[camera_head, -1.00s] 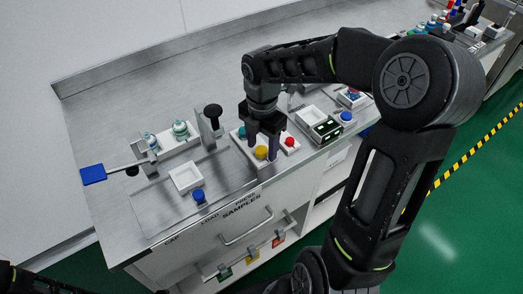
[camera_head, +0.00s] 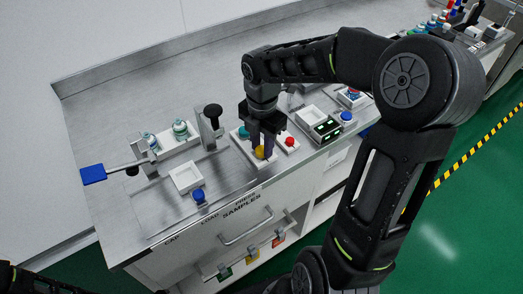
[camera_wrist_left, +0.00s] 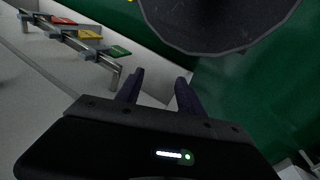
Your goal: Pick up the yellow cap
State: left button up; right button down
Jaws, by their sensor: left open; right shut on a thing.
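The yellow cap (camera_head: 260,153) sits in a white tray (camera_head: 241,145) near the front edge of the bench. My right gripper (camera_head: 262,147) points down over it and is shut on the cap, its fingers partly hiding it. A teal cap (camera_head: 243,131) and a red cap (camera_head: 289,141) are close beside it. My left gripper (camera_wrist_left: 158,92) is open and empty in the left wrist view, beside the drawer fronts; it is not seen in the head view.
A white square dish (camera_head: 186,178) and a blue cap (camera_head: 199,196) lie to the left. A rack with teal-topped bottles (camera_head: 180,130) and a blue-ended lever (camera_head: 93,174) stand behind them. A white box with a dark green front (camera_head: 325,127) is to the right.

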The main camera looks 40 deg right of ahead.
aim_at(262, 149)
jog(key=shift+r, duration=0.1)
notch_tip(262, 149, up, 10)
dwell(0.7)
dwell(0.5)
